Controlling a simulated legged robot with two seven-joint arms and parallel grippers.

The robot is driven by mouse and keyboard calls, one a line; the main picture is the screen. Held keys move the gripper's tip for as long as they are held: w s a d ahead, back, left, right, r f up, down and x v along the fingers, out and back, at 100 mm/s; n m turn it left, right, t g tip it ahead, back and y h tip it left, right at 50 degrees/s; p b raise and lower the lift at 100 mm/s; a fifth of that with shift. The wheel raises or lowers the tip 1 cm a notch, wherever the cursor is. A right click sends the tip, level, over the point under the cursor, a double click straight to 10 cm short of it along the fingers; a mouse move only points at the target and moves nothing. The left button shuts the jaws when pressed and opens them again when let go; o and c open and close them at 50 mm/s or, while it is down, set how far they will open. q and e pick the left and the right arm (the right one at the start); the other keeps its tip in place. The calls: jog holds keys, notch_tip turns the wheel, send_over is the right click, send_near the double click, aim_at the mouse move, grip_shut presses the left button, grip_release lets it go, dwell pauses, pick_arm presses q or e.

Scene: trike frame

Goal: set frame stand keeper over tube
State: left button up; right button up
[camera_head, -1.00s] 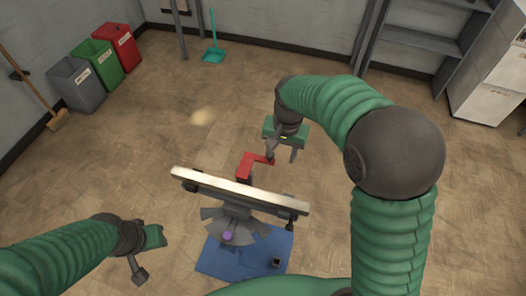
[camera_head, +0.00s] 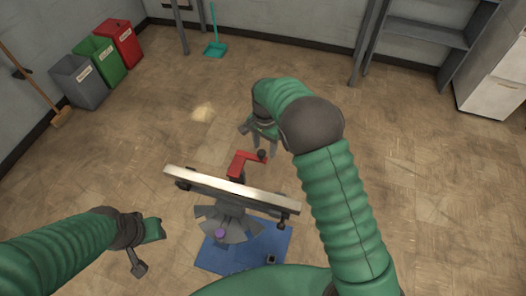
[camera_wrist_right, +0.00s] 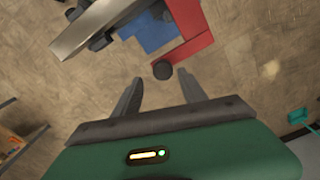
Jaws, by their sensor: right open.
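The red L-shaped keeper (camera_head: 238,163) sticks out behind the long pale bar, which I take for the tube (camera_head: 225,189); it does not lie over the bar. Its black knob (camera_head: 261,155) is at its free end. My right gripper (camera_head: 265,152) is open and empty, with its fingertips close to the knob. In the right wrist view the knob (camera_wrist_right: 163,70) lies just beyond and between the two spread fingertips (camera_wrist_right: 160,79), and the red arm (camera_wrist_right: 186,48) leads away from it. My left gripper (camera_head: 152,238) hangs left of the stand, away from it; its fingers are unclear.
The bar sits on a grey fan-shaped stand (camera_head: 229,224) with a purple knob, above a blue mat (camera_head: 240,255). Grey, green and red bins (camera_head: 98,60) stand far left against the wall. The floor around the stand is clear.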

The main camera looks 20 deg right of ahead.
aim_at(261, 152)
notch_tip(261, 152, down, 3)
jog(key=shift+r, duration=0.15)
jog(key=shift+a, duration=1.15)
jog(key=shift+d, duration=0.1)
jog(key=shift+c, duration=1.2)
jog(key=shift+d+f, duration=0.2)
jog(key=shift+d, duration=0.4)
jog(key=c, duration=0.5)
jog(key=shift+d, duration=0.15)
grip_shut()
jog(key=shift+a, duration=0.35)
pick_arm(q)
jog(key=shift+a, duration=0.5)
jog(key=shift+d, duration=0.15)
